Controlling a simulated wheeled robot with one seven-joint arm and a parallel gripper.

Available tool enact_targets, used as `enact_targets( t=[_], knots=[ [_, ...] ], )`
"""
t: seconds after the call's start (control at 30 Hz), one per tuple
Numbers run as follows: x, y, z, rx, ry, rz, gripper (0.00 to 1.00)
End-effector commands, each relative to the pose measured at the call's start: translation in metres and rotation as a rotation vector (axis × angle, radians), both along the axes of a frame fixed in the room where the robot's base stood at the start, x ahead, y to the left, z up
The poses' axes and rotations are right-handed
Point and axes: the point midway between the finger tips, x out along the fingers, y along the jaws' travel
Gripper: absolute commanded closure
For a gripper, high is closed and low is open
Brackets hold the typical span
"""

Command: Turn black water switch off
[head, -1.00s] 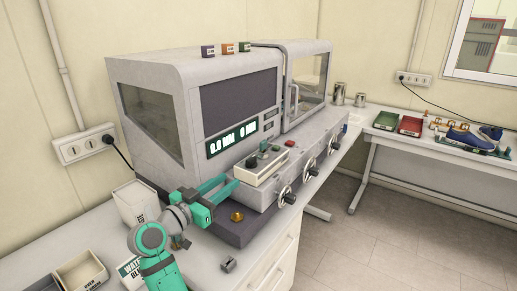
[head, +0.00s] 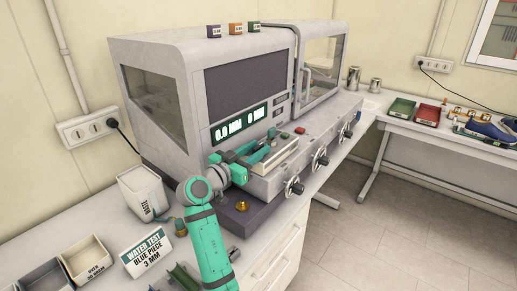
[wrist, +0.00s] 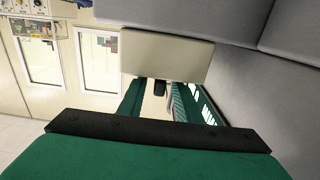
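The cream control box (head: 284,158) with the switches sits on the front ledge of the large grey machine (head: 160,62). My gripper (head: 262,152) is at this box, with its green fingers reaching over its top and hiding most of it. In the wrist view the two green fingers are spread apart and point at the cream box (wrist: 166,54). A small black switch (wrist: 160,88) stands out from the box and shows in the gap between the fingers. I cannot see either finger touching it. The switch is hidden in the head view.
A brass knob (head: 241,206) is below my gripper. A white bin (head: 142,192) and a water test sign (head: 146,250) stand on the near counter. Floor at right is clear.

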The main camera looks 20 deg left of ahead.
Motion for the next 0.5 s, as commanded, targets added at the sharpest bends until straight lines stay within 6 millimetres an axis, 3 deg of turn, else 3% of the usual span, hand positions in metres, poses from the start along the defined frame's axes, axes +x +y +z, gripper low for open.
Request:
enact_targets(
  t=[0.43,0.5],
  knots=[
    [0.0098,-0.0046,0.0001,0.001,0.0,-0.001,0.69],
    [0.0097,-0.0046,0.0001,0.001,0.0,-0.001,0.85]
  ],
)
